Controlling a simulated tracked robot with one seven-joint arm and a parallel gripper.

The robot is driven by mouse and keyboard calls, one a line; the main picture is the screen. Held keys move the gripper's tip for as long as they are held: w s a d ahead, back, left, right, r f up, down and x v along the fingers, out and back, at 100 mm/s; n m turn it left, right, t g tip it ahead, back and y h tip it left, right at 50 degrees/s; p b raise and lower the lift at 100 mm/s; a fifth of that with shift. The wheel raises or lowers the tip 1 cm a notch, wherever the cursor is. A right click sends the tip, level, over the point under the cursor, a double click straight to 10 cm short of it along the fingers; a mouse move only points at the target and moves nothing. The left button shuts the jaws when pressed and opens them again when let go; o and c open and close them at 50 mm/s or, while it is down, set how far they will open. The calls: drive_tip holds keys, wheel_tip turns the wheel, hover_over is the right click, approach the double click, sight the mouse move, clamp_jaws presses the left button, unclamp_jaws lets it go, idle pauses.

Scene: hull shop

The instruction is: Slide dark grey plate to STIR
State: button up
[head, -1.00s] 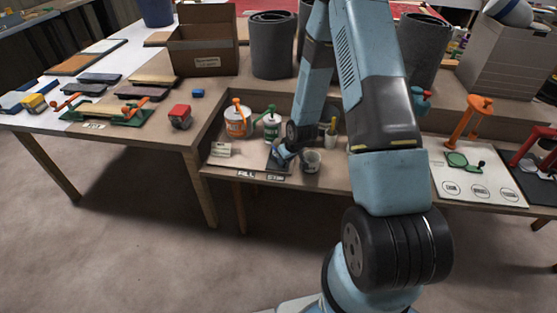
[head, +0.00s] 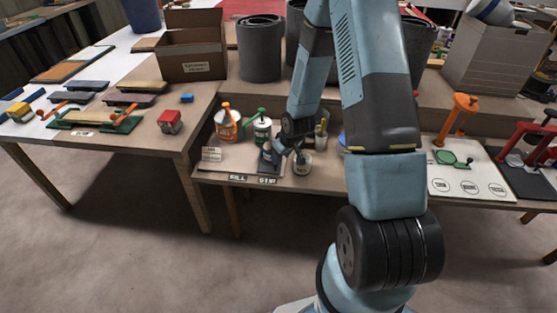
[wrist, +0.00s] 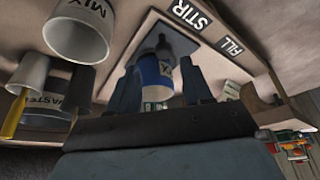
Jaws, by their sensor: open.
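The dark grey plate (head: 267,160) lies flat on the low bench, just behind the STIR label (head: 267,180). In the wrist view the plate (wrist: 176,36) is near the STIR label (wrist: 193,16) and carries a dark upright knob (wrist: 163,48). The FILL label (head: 237,178) is left of STIR in the head view. My gripper (head: 280,152) is low at the plate.
A MIX cup (head: 302,163) stands close right of my gripper. A can with a green handle (head: 262,130) and a white tub with an orange handle (head: 228,123) stand behind. A small sign (head: 211,154) is at left. The bench front edge is close.

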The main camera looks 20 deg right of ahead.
drive_tip(key=v, duration=0.8)
drive_tip(key=shift+r, duration=0.1)
idle(0.3)
drive_tip(key=s+d+r+m+t+h, duration=0.1)
drive_tip(key=s+r, duration=0.3)
drive_tip(key=r, duration=0.7)
drive_tip(key=s+d+r+m+h, duration=0.1)
drive_tip(key=s+r+h, duration=0.15)
drive_tip(key=r, duration=0.95)
drive_tip(key=s+r+m+y, duration=0.1)
drive_tip(key=s+r, duration=0.5)
drive_tip(key=s, duration=0.3)
drive_tip(key=s+r+m, duration=0.1)
drive_tip(key=s+r, duration=0.6)
drive_tip(key=s, duration=0.3)
drive_tip(key=shift+s+a+r+m+t+y, duration=0.25)
drive_tip(key=shift+s+r+m+t+y, duration=0.05)
drive_tip(key=shift+y, duration=0.05)
drive_tip(key=shift+c, duration=0.2)
